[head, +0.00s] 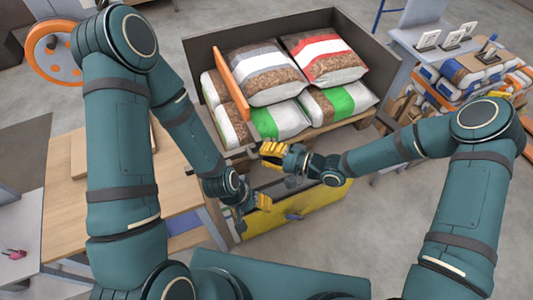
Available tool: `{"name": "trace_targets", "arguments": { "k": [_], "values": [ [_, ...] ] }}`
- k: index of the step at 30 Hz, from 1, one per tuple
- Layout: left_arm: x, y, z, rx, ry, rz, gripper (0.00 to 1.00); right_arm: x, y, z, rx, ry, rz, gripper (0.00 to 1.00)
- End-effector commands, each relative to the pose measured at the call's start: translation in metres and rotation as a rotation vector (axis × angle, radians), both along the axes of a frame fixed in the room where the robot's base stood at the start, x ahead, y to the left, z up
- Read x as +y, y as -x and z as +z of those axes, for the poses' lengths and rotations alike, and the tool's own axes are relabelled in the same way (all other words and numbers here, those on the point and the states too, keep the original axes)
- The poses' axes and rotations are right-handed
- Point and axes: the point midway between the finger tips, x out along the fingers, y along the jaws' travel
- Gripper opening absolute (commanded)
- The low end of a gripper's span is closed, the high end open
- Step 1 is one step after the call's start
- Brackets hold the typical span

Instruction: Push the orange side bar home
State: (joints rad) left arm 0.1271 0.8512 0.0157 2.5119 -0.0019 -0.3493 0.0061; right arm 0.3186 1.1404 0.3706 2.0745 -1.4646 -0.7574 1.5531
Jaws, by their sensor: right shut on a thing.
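The orange side bar (232,80) slants along the left side of the stacked bags, inside the dark-walled bin. A grey piece runs from its near end down to my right gripper (268,151). The yellow fingers of my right gripper are shut at that near end, at the bin's front left corner; the fingers hide the exact contact. My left gripper (257,206) is lower, over the left end of a yellow-fronted drawer (300,212), apart from the bar. Its finger opening is too small to tell.
Printed bags (262,75) fill the dark-walled bin (205,43). A wooden table (150,215) stands at the left, close to my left arm. A stack of bags (470,72) and a grey stand (415,40) are at the right. Grey floor is free at the lower right.

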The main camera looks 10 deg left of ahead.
Motion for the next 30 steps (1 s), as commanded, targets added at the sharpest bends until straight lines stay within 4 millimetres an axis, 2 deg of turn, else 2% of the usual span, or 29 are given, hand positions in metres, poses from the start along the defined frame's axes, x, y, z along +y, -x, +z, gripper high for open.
{"name": "trace_targets", "arguments": {
  "k": [15, 16, 18, 19, 30],
  "values": [
    [0.0002, 0.0002, -0.0002, 0.0, 0.0, 0.0, 0.59, -0.0012, -0.0043, 0.0013, -0.004, -0.001, -0.009, 0.0],
    [0.0001, 0.0002, -0.0002, 0.0, 0.0, 0.0, 0.59, -0.0013, -0.0043, 0.0013, -0.004, -0.001, -0.009, 0.17],
    [0.0002, 0.0002, -0.0002, 0.0, 0.0, 0.0, 0.59, -0.0012, -0.0038, 0.0011, -0.003, -0.001, -0.008, 0.42],
    [0.0001, 0.0002, -0.0002, 0.0, 0.0, 0.0, 0.59, -0.0011, -0.0034, 0.0011, -0.003, -0.001, -0.007, 0.46],
    [0.0, 0.0001, -0.0002, 0.0, 0.0, 0.0, 0.59, -0.0049, -0.0008, 0.0008, -0.002, 0.0, -0.003, 0.46]
  ]
}}
